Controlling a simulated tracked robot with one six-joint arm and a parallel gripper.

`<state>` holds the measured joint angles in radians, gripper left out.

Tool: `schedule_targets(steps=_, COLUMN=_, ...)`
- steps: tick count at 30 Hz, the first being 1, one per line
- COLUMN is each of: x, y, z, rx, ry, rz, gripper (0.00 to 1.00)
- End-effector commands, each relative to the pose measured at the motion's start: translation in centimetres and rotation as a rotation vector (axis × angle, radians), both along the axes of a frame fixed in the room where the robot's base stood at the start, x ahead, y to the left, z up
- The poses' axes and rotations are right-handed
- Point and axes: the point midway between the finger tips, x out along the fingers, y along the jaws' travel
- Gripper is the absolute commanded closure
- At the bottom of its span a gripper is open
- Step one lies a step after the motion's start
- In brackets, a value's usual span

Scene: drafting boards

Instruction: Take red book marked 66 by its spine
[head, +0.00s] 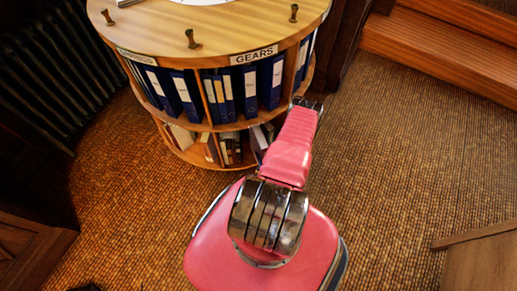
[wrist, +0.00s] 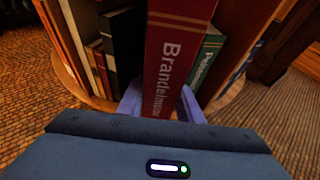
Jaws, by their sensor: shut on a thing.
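In the wrist view a red book (wrist: 172,50) stands upright with its spine towards me, and the lettering on it begins "Brandel". No 66 can be made out on the part that shows. The two pale blue fingers of my gripper (wrist: 160,103) are on either side of the lower spine, shut on it. The spine looks nearer to me than the books beside it. The book's lower end is hidden by my gripper body. In the head view my arm reaches to the round bookcase (head: 185,153), and my gripper and the red book cannot be made out.
A black book (wrist: 120,42) and several others stand left of the red one, and a dark green book (wrist: 208,58) stands right. Blue binders (head: 270,80) fill the upper tier. Wooden steps (head: 440,50) are at the upper right. The floor (head: 400,160) right of the bookcase is clear.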

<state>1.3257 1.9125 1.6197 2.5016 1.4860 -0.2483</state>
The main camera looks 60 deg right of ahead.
Motion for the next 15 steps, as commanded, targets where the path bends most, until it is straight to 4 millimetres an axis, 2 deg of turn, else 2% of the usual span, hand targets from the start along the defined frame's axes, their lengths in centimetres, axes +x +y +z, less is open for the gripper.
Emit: schedule_targets(steps=15, x=-5.1, y=2.0, z=0.1, rx=-0.002, ry=-0.002, rz=-0.004, gripper=1.0)
